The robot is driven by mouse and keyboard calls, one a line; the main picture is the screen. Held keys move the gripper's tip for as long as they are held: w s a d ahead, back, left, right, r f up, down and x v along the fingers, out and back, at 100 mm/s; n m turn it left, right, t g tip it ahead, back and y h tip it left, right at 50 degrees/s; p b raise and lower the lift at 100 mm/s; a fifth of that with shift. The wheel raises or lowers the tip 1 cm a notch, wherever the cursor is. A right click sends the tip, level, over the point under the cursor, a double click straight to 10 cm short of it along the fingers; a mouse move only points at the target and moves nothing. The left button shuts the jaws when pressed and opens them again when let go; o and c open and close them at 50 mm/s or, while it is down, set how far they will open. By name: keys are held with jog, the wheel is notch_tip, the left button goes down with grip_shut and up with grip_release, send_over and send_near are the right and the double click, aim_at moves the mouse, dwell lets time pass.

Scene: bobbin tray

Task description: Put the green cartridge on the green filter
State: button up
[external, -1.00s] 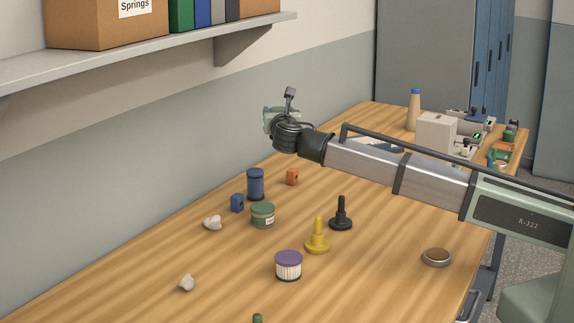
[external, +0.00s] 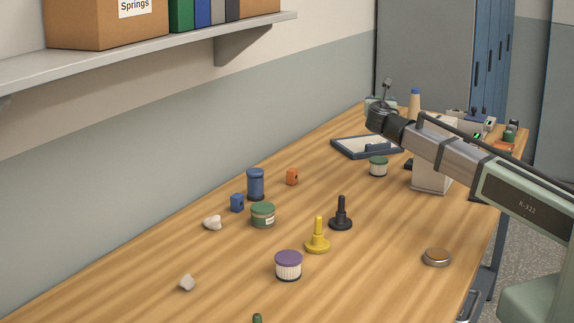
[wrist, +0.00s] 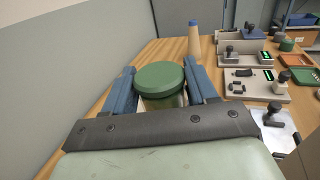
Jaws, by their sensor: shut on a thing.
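My gripper (external: 380,108) is raised over the far part of the table. In the wrist view its blue fingers (wrist: 160,78) are shut on a green cylinder with a wide cap, which I take to be the green cartridge (wrist: 160,80). In the external view the gripper hides the cartridge. A pale, green-lidded filter (external: 377,166) stands on the table below the gripper, in front of a dark-framed tray; I take it to be the green filter. I cannot make it out in the wrist view.
A green labelled tin (external: 262,215), blue canister (external: 255,184), purple-lidded filter (external: 288,266), and yellow (external: 317,238) and black (external: 341,215) knobbed pieces stand nearer. A dark-framed tray (external: 345,152), pale box (external: 432,178) and tan bottle (wrist: 195,42) are at the far end.

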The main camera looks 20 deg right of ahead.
jog(key=s+d+y, duration=0.1)
jog(key=s, duration=0.1)
jog(key=n+t+y, duration=0.2)
send_over(378, 159)
jog(key=shift+s+f, duration=0.1)
jog(key=shift+f, duration=5.15)
jog(key=shift+f, duration=0.15)
jog(key=o, duration=1.1)
jog(key=shift+o, duration=0.2)
jog(key=v, duration=1.2)
jog(key=shift+r, duration=0.4)
